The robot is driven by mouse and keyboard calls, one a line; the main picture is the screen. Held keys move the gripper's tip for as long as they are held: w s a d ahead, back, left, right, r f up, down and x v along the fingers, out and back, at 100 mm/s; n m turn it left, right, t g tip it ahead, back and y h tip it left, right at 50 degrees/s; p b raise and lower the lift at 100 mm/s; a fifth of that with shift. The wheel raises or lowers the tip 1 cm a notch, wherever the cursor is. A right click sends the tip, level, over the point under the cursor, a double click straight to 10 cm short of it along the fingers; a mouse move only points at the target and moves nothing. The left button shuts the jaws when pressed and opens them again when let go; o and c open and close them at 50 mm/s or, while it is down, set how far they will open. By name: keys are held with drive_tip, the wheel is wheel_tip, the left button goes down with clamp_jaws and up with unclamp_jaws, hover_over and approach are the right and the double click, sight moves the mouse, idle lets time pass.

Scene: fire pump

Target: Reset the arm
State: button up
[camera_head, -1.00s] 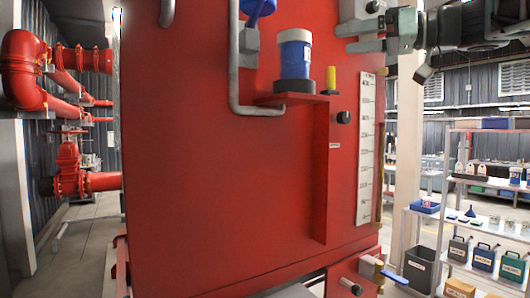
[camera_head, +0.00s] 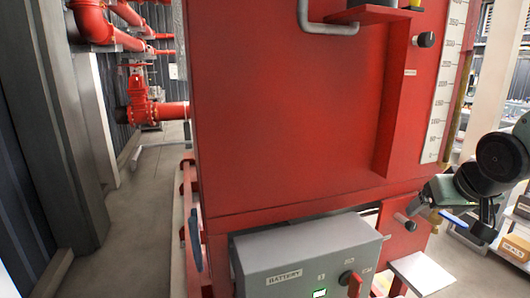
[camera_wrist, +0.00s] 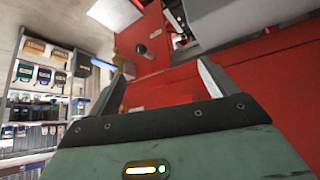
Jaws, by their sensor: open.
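My gripper (camera_wrist: 161,70) is open in the wrist view, with its two fingers apart and nothing seen between them. Beyond the fingers is the red fire pump cabinet (camera_wrist: 180,86). In the head view my gripper (camera_head: 444,196) is at the right, close to the cabinet's lower right corner, and its fingertips are hard to make out. The red cabinet (camera_head: 290,120) fills the middle of the head view. A blue valve handle (camera_head: 455,218) shows just below my gripper; it also shows in the wrist view (camera_wrist: 103,62), left of the fingers.
A grey battery box (camera_head: 305,257) with a black knob (camera_head: 350,278) stands below the cabinet. A light plate (camera_head: 423,271) sticks out beside it. Red pipes and a red valve (camera_head: 139,105) are at the left, with bare floor (camera_head: 130,235) there. Shelves (camera_wrist: 35,75) stand in the wrist view.

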drive_tip(key=s+a+f+g, duration=0.3)
drive_tip(key=s+f+g, duration=0.2)
drive_tip(key=s+f, duration=0.4)
drive_tip(key=s+a+n+g+y+b, duration=0.1)
drive_tip(key=s+a+n+b, duration=0.3)
drive_tip(key=s+a+n, duration=0.4)
drive_tip(key=s+a+g, duration=0.1)
drive_tip(key=s+a, duration=0.6)
drive_tip(key=a, duration=0.3)
drive_tip(key=shift+f+n, duration=0.25)
drive_tip(key=shift+n, duration=0.05)
